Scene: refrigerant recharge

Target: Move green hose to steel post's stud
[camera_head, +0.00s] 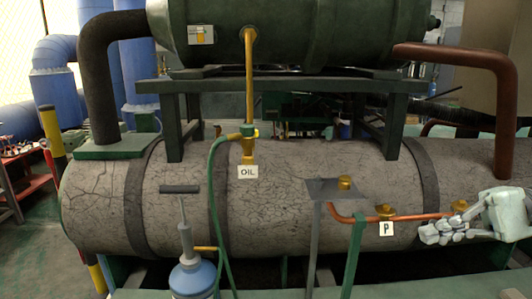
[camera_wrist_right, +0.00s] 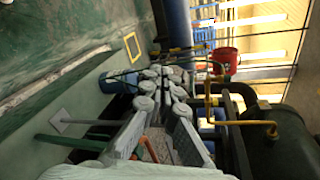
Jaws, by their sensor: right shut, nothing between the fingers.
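The green hose (camera_head: 212,185) hangs in front of the cracked grey tank. Its upper end is at the brass valve (camera_head: 247,136) above the OIL tag, and it runs down past the blue pump to the lower picture edge. The steel post (camera_head: 316,245) stands right of it, with a flat grey plate on top. A brass stud (camera_head: 345,183) shows at that plate. My right gripper (camera_head: 428,236) is shut and empty at the right, in front of the tank and well apart from hose and post. Its closed fingers (camera_wrist_right: 160,85) also show in the wrist view. My left gripper is out of view.
The blue hand pump (camera_head: 192,275) with its T-handle stands left of the hose's lower part. A copper pipe (camera_head: 400,217) with brass fittings and a P tag runs between post and right gripper. A green upright (camera_head: 354,255) stands just right of the post.

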